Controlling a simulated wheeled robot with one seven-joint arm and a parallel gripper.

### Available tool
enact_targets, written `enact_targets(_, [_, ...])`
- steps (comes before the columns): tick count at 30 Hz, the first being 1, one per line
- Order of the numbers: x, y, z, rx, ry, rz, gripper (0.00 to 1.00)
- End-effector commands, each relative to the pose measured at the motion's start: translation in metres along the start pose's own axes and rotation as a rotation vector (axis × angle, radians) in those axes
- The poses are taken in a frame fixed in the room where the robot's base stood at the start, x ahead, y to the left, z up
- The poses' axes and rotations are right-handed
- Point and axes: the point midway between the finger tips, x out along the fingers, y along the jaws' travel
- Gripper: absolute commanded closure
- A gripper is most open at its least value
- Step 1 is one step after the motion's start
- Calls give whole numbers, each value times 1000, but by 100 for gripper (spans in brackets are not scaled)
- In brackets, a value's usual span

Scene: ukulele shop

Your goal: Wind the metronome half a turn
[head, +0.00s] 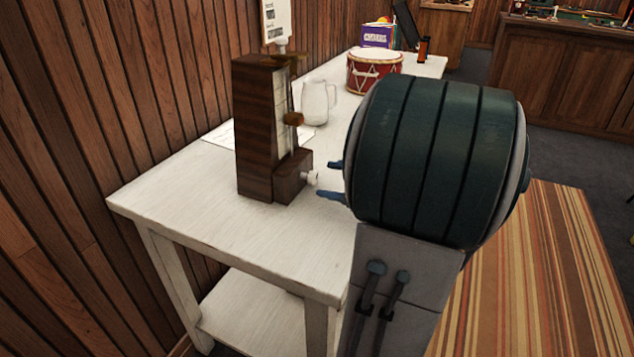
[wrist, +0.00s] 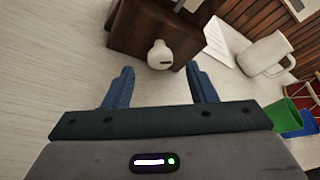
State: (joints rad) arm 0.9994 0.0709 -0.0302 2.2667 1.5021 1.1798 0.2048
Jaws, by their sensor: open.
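The metronome (head: 257,130) is a dark wooden upright case standing on the white table (head: 180,200). A pale winding knob (head: 312,178) sticks out of its low base box on the right side. In the wrist view the knob (wrist: 160,55) is a round white button with a dark slot, on the brown wooden face (wrist: 185,22). My gripper (head: 333,180) has blue fingers and is open just right of the knob. In the wrist view its fingertips (wrist: 160,75) stand to either side of the knob, apart from it, with nothing between them. My arm hides part of the table.
A white mug (head: 314,102) and a paper sheet (head: 218,135) are behind the metronome. A red drum (head: 374,70), a purple box (head: 378,36) and an orange-brown bottle (head: 424,50) stand farther back. The wooden wall (head: 120,90) borders the left. The table's front left is clear.

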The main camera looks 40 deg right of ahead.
Motion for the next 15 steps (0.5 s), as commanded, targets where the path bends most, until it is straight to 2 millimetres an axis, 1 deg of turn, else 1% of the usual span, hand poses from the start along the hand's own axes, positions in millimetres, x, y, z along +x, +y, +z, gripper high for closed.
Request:
enact_targets(1, [10,2,-1,-1,-2,3,49])
enact_targets(6, [34,1,-1,0,-1,2,49])
enact_targets(10, [42,0,0,-1,0,1,49])
enact_targets(15, [45,0,0,-1,0,0,49])
